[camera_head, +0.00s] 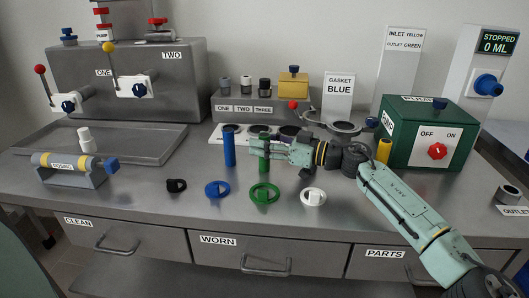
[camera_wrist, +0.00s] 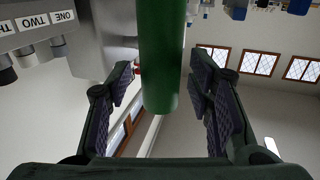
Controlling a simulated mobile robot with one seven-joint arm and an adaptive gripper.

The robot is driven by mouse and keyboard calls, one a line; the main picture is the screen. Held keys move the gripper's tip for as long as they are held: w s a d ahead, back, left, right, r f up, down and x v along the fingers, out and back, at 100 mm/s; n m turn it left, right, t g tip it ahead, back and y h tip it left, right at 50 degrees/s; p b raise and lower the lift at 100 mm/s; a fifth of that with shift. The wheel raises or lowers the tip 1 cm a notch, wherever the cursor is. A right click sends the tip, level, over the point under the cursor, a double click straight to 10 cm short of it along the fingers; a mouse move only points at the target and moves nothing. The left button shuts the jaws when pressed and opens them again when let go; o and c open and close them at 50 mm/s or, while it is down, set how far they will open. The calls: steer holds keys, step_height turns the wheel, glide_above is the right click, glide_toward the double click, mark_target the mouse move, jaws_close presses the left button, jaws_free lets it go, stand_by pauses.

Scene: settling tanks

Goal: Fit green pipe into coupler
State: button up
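The green pipe (camera_head: 264,163) stands upright near the middle of the bench. In the wrist view the green pipe (camera_wrist: 161,60) hangs down from the top edge between my two fingers. My gripper (camera_head: 268,148) reaches it from the right, level with its upper half. The fingers (camera_wrist: 162,75) are apart, with a narrow strip of background on each side of the pipe. Whether the pipe's lower end touches the bench is unclear. A green ring-shaped part with a bar (camera_head: 265,193), possibly the coupler, lies on the bench in front of the pipe.
A blue pipe (camera_head: 229,148) stands close left of the green one. Blue (camera_head: 217,189), black (camera_head: 176,185) and white (camera_head: 313,196) ring parts lie along the front. A green pump box (camera_head: 430,148) stands right; a dosing cylinder (camera_head: 68,170) lies left. The front strip is mostly clear.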

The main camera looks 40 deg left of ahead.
jaws_close()
stand_by(0.4)
steer(key=shift+r, duration=0.15)
